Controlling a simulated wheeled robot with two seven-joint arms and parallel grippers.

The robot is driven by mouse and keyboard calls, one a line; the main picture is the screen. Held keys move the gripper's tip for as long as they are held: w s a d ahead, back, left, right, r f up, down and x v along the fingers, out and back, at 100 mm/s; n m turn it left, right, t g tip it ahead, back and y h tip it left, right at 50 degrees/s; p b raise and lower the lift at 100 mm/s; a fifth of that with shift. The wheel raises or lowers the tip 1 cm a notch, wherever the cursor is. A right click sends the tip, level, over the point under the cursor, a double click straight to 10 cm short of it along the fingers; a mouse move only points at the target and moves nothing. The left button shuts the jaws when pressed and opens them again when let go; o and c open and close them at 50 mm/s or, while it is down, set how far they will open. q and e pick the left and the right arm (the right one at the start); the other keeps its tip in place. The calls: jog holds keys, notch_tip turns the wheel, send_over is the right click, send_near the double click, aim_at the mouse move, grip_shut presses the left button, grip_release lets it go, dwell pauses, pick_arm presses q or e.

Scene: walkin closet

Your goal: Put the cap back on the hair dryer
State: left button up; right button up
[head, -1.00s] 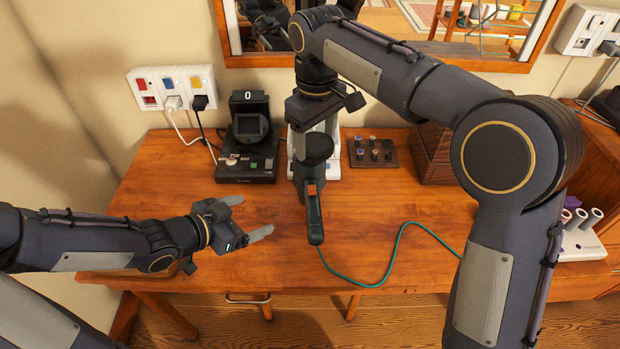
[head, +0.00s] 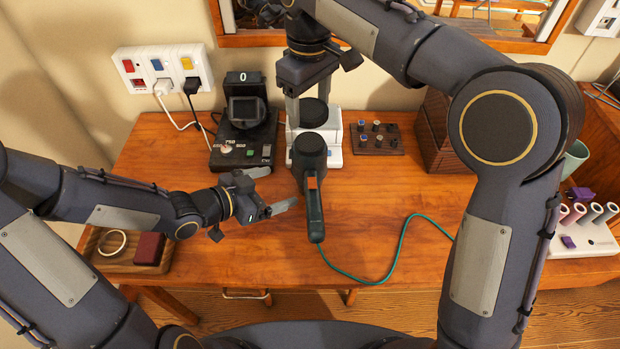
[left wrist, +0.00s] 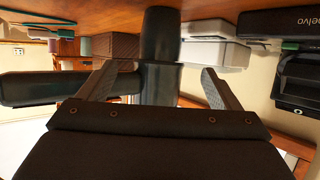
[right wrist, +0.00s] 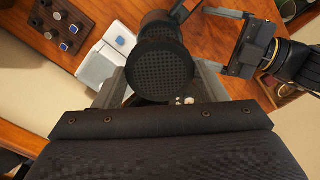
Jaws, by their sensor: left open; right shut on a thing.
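In the right wrist view the cap's mesh face (right wrist: 163,68) fills the space between the fingers and partly hides the dryer. My left gripper (head: 272,189) is open and empty, left of the dryer. In the left wrist view the barrel (left wrist: 160,40) shows between its fingers.
A white device (head: 333,145) stands close behind the dryer. A black display stand (head: 242,150) is behind left, a knob panel (head: 376,138) behind right. The green cord (head: 394,262) runs right across bare table. A wooden tray (head: 135,262) lies at left, a white tube holder (head: 585,240) at right.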

pick_arm(q)
jog(key=x, duration=0.8)
jog(key=shift+w+d+f, duration=0.1)
jog(key=shift+w+f, duration=0.05)
jog(key=shift+f, duration=0.05)
jog(key=shift+c, duration=0.3)
jog(key=c, duration=1.4)
pick_arm(e)
send_over(310, 141)
jog(key=shift+f, duration=2.5)
jog(key=shift+f, duration=0.85)
jog(key=shift+f, duration=0.6)
